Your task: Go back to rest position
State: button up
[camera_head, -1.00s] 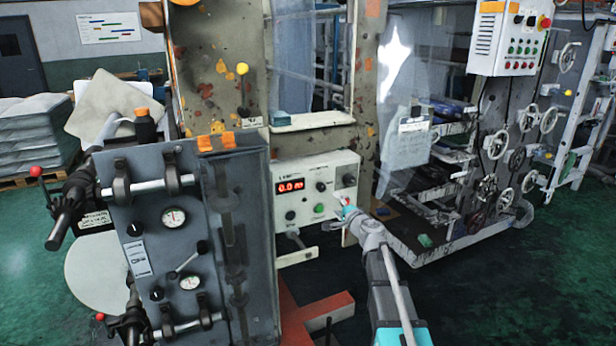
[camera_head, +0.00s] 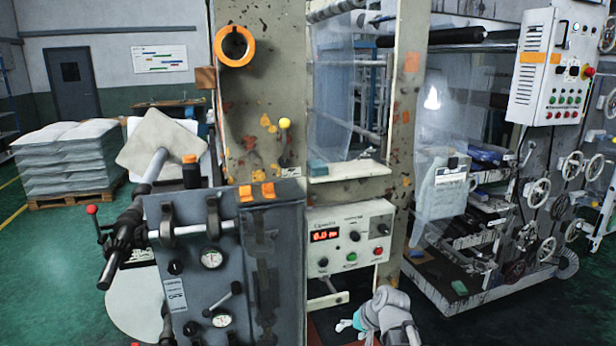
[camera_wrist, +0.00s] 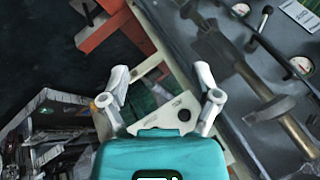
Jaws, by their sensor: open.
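My gripper (camera_wrist: 162,88) shows in the wrist view with its two pale fingers apart and nothing between them. In the head view my gripper (camera_head: 347,325) is low, right of centre, in front of the film tower frame and below the white control box (camera_head: 349,240). The control box has a lit red display, knobs and a green and a red button. The gripper looks clear of the box; its fingertips are small and partly hidden by my wrist.
A grey panel with gauges (camera_head: 212,258) stands left of my gripper. A machine with handwheels (camera_head: 541,190) stands at the right, under a white button box (camera_head: 553,68). Stacked sacks on a pallet (camera_head: 68,157) stand at the back left. Green floor (camera_head: 540,322) is open at the lower right.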

jog(key=s+d+n+g+h+p, duration=0.1)
jog(key=s+d+g+h, duration=0.3)
jog(key=s, duration=0.7)
jog(key=shift+d+r+h+p, duration=0.15)
jog(key=shift+d+h+p, duration=0.25)
jog(key=shift+d+p, duration=0.25)
dwell(0.9)
